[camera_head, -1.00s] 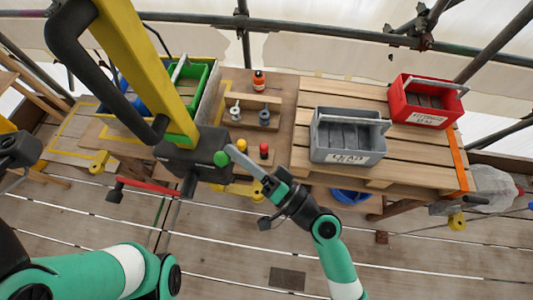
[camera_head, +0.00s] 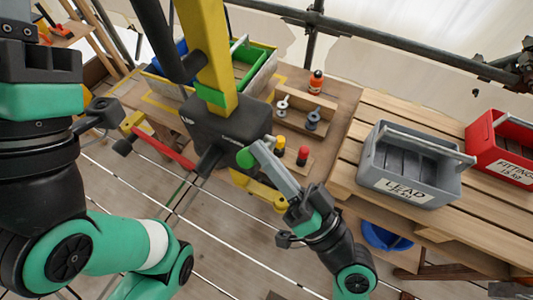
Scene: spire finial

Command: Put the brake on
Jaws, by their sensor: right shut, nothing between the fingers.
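A hoist stands in the middle, with a yellow mast (camera_head: 207,45) and a black housing (camera_head: 226,128). A green ball knob (camera_head: 245,158) sits at the housing's lower right. My right gripper (camera_head: 261,149) is shut and empty, its grey fingertips close beside the knob; I cannot tell whether they touch. A red bar (camera_head: 166,153) with a dark end sticks out left of the housing. No label in view tells which part is the brake. My left arm fills the left side; its gripper (camera_head: 38,60) is cut off and unclear, away from the hoist.
A grey LEAD crate (camera_head: 385,181) and a red FITTINGS crate (camera_head: 510,160) stand on the pallet at right. The bench behind the knob holds an orange bottle (camera_head: 316,82) and red and yellow buttons (camera_head: 302,155). A blue bucket (camera_head: 383,238) sits below the pallet.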

